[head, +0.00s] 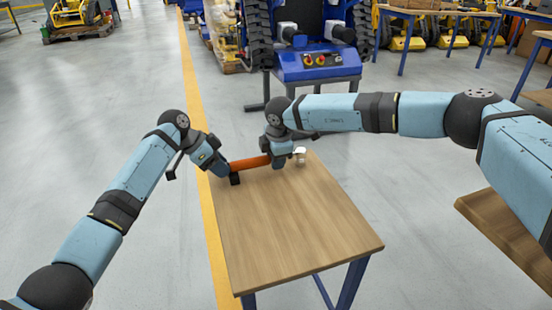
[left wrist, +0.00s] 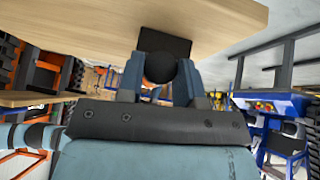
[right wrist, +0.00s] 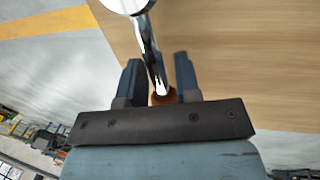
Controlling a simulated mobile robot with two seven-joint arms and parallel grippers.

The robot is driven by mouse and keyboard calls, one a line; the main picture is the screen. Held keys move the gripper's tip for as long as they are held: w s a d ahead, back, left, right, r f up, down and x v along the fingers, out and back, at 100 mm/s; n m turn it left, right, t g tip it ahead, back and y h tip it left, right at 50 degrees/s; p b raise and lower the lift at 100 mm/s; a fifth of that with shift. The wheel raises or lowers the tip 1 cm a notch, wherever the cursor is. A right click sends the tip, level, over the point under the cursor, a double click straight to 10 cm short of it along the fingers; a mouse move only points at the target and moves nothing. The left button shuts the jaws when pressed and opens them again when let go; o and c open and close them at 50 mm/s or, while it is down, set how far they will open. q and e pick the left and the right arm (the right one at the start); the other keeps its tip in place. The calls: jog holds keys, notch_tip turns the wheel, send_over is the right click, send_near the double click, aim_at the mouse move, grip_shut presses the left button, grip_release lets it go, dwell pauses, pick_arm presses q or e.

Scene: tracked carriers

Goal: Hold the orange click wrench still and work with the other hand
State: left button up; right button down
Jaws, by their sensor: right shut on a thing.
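The orange click wrench (head: 250,163) lies level along the far edge of the wooden table (head: 290,220). Its bright metal head (head: 300,151) is at the right end. In the right wrist view the chrome shaft (right wrist: 150,50) runs up between the fingers from a bit of orange. My right gripper (right wrist: 158,75) is shut on the wrench near its head end. My left gripper (left wrist: 162,75) is at the other end, with fingers apart either side of a dark round end (left wrist: 160,68). A black block (head: 234,178) sits under or beside that end; whether they touch is unclear.
The table's near part is bare. A blue machine (head: 318,62) with a control panel stands behind the table. Another wooden table edge (head: 505,235) lies at the right under my right arm. A yellow line (head: 205,150) runs along the floor.

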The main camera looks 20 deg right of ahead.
pick_arm(q)
jog(key=shift+s+m+t, duration=0.15)
jog(key=shift+m+t, duration=0.25)
jog(key=shift+t, duration=0.6)
jog(key=shift+s+m+t, duration=0.15)
jog(key=shift+m+t, duration=0.25)
jog(key=shift+t, duration=0.8)
jog(key=shift+s+m+t, duration=0.1)
jog(key=shift+m+t, duration=0.3)
jog(key=shift+t, duration=0.7)
jog(key=shift+f, duration=0.1)
